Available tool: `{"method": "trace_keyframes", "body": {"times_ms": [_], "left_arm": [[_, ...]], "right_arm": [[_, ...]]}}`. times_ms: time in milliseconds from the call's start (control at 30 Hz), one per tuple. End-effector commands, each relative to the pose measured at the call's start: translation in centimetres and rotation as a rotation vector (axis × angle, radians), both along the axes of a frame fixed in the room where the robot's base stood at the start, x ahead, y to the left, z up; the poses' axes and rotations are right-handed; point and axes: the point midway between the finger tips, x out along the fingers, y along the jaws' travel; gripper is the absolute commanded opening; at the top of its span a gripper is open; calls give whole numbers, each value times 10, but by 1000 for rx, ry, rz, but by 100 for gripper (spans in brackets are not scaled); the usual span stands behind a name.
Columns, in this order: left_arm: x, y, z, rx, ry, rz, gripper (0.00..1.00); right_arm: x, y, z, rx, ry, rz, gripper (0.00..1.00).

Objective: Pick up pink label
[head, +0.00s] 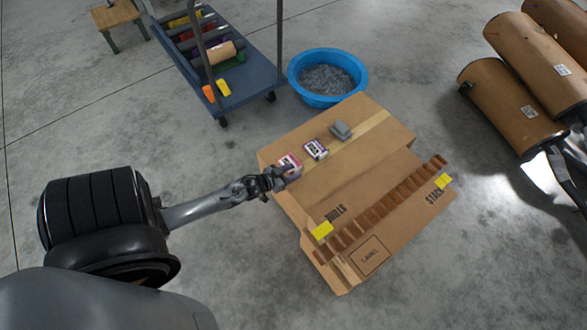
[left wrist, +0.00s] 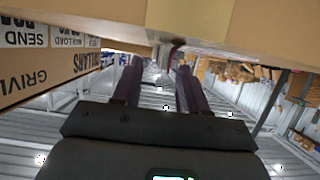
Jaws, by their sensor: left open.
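The pink label (head: 290,160) lies at the left edge of the cardboard box's top in the head view, partly hidden by my left gripper. My left gripper (head: 286,175) is right at its near side; I cannot tell whether they touch. In the left wrist view its two dark fingers (left wrist: 158,68) are apart. A thin dark-red edge (left wrist: 176,47) shows just beyond the fingertips, below the cardboard; it may be the label. My right gripper is in neither view.
The cardboard box (head: 328,190) carries a purple-edged label (head: 316,149), a grey object (head: 341,130), yellow patches and a brown slotted strip (head: 385,208). Behind it stand a blue tub (head: 362,82) and a blue cart (head: 255,75).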

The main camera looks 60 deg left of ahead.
Motion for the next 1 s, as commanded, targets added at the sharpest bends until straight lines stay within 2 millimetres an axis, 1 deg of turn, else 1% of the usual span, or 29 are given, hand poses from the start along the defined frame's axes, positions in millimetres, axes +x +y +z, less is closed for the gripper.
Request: {"method": "trace_keyframes", "body": {"times_ms": [33,233,333,567,833,1000], "left_arm": [[6,2,-7,1,-2,0,43],[27,8,-15,1,-2,0,43],[32,9,-15,1,-1,1,43],[33,9,-14,1,0,1,43],[33,9,-14,1,0,1,1],[33,9,-14,1,0,1,0]], "right_arm": [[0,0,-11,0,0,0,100],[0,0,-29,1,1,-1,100],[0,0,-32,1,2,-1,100],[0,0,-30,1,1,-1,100],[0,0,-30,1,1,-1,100],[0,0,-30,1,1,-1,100]]}}
